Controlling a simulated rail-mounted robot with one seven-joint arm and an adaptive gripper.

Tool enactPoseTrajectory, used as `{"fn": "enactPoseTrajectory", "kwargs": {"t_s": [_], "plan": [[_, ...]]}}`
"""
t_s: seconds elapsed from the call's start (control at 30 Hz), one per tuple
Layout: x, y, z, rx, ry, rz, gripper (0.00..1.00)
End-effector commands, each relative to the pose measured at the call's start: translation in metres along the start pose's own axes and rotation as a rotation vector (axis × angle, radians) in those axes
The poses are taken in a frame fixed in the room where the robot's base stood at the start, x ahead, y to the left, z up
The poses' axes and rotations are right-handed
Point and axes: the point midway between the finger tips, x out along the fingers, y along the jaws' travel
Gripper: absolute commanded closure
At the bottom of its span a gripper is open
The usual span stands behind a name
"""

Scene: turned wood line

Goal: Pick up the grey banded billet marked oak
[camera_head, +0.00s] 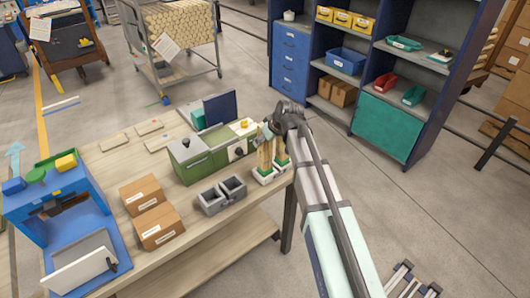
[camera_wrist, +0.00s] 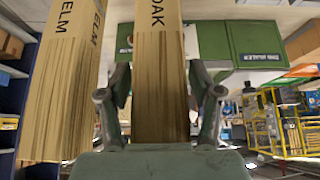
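The billet marked OAK (camera_wrist: 162,90) stands between the two fingers of my gripper (camera_wrist: 160,85) in the wrist view. It is pale wood with dark grain; no grey band shows there. The fingers flank it closely, but whether they press on it is unclear. A second billet, marked ELM (camera_wrist: 66,85), stands just left of it. In the head view my gripper (camera_head: 272,130) is at the top of the pale billets (camera_head: 265,155), which stand at the table's right end. My wrist and fingers hide part of them there.
A green and cream machine (camera_head: 205,158) stands just left of the billets. Grey open bins (camera_head: 222,196) and cardboard boxes (camera_head: 157,225) are on the wooden table (camera_head: 112,160). A blue machine (camera_head: 60,205) is at the left. Blue shelving (camera_head: 330,50) stands behind; the floor between is clear.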

Motion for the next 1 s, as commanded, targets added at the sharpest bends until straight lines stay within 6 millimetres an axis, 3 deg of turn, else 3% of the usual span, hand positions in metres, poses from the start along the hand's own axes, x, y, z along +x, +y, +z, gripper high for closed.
{"fn": "enactPoseTrajectory", "kwargs": {"t_s": [0.03,0.13,0.67,1.0], "plan": [[0.0,0.0,0.0,0.0,0.0,0.0,0.64],[0.0,0.0,0.0,0.0,0.0,0.0,0.99],[-0.005,0.0,-0.004,0.0,0.001,0.001,1.0],[-0.036,0.001,-0.025,0.0,0.004,0.002,1.0]]}}
